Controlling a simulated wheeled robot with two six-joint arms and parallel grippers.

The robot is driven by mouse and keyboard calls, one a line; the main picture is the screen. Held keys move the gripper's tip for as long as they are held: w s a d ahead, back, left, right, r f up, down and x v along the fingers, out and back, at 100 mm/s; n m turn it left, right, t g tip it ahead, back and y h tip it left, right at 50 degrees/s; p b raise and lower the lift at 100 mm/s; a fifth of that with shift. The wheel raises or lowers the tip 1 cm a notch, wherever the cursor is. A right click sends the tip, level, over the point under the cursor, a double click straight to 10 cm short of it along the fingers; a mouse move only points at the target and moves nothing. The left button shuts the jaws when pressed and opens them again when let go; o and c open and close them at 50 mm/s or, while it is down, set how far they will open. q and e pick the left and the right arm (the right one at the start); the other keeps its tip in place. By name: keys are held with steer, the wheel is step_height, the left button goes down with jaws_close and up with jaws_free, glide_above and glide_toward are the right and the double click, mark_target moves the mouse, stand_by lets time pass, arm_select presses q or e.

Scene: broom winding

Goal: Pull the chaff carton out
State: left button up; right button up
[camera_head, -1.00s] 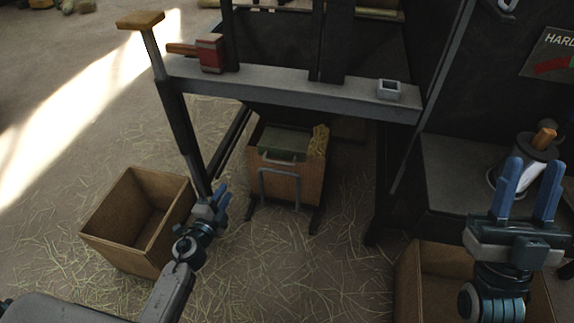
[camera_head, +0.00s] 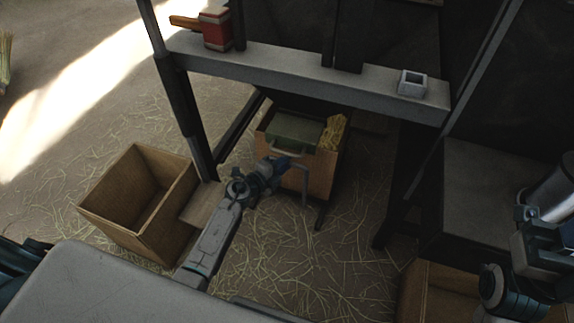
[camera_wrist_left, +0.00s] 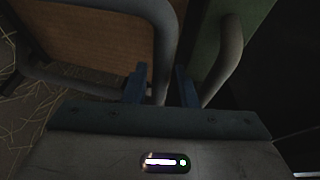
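The chaff carton (camera_head: 318,172) is a brown box under the machine's cross beam, with a grey metal handle on its front. A green case (camera_head: 292,130) with its own grey handle and some yellow straw (camera_head: 334,130) show in its top. My left gripper (camera_head: 285,163) is at the carton's front, over part of the handle. In the left wrist view, a grey bar (camera_wrist_left: 163,50) runs between my left fingers (camera_wrist_left: 160,85), with the brown carton wall (camera_wrist_left: 95,40) behind; whether they grip it is unclear. My right gripper (camera_head: 528,212) is at the right edge, its fingers not clear.
An open wooden box (camera_head: 135,205) stands on the left, another (camera_head: 445,290) at the bottom right. Straw-strewn floor (camera_head: 320,260) lies in front of the carton.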

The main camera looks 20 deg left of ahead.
arm_select(q)
steer(key=shift+w+d+f, duration=0.15)
steer(key=shift+w+d, duration=0.1)
steer(key=shift+w, duration=0.35)
jaws_close()
steer(key=shift+s, duration=0.1)
